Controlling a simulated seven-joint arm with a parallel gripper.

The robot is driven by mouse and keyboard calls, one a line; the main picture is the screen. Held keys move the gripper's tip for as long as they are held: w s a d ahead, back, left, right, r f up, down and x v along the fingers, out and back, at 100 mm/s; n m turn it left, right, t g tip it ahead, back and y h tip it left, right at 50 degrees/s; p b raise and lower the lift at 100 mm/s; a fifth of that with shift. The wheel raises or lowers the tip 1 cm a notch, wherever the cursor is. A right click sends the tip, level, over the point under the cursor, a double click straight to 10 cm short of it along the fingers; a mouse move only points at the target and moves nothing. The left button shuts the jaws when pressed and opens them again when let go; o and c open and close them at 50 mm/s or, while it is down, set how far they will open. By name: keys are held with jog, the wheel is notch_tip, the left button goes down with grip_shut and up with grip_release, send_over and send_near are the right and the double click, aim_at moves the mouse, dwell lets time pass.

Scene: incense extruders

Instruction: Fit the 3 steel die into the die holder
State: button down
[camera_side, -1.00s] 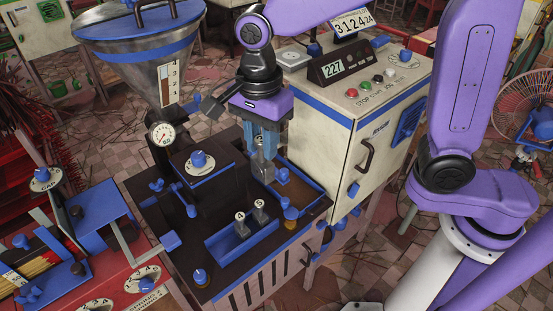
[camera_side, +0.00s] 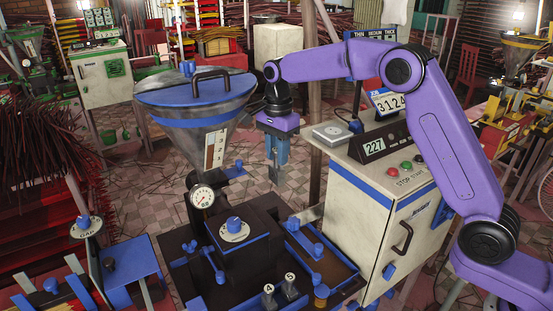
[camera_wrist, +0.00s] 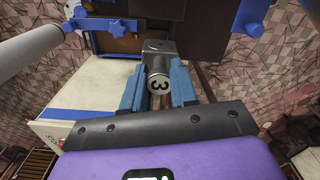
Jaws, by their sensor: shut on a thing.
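My gripper (camera_side: 275,165) hangs with its fingers down, to the right of the hopper cone and above the machine's deck. In the wrist view my gripper (camera_wrist: 158,92) has its two blue fingers shut on the steel 3 die (camera_wrist: 158,68), a grey cylinder whose end marked 3 faces the camera. In the side view the die shows only as a small grey piece at the fingertips (camera_side: 273,176). Beyond it in the wrist view is a dark machine block with a blue star knob (camera_wrist: 117,26). I cannot tell for certain which part is the die holder.
The 4 die (camera_side: 269,294) and the 5 die (camera_side: 290,284) stand at the front of the deck. A dark block with a blue dial knob (camera_side: 234,226) and the hopper (camera_side: 195,110) stand left of my gripper. A white control cabinet (camera_side: 372,205) is at the right.

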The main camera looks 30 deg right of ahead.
notch_tip(320, 180, down, 11)
jog(key=shift+r, duration=0.15)
dwell(0.7)
jog(key=shift+s+a+f, duration=0.1)
jog(key=shift+f, duration=2.3)
dwell(2.1)
jog(key=c, duration=0.8)
grip_release()
notch_tip(320, 180, up, 16)
jog(key=shift+r, duration=0.7)
jog(key=shift+s, duration=0.1)
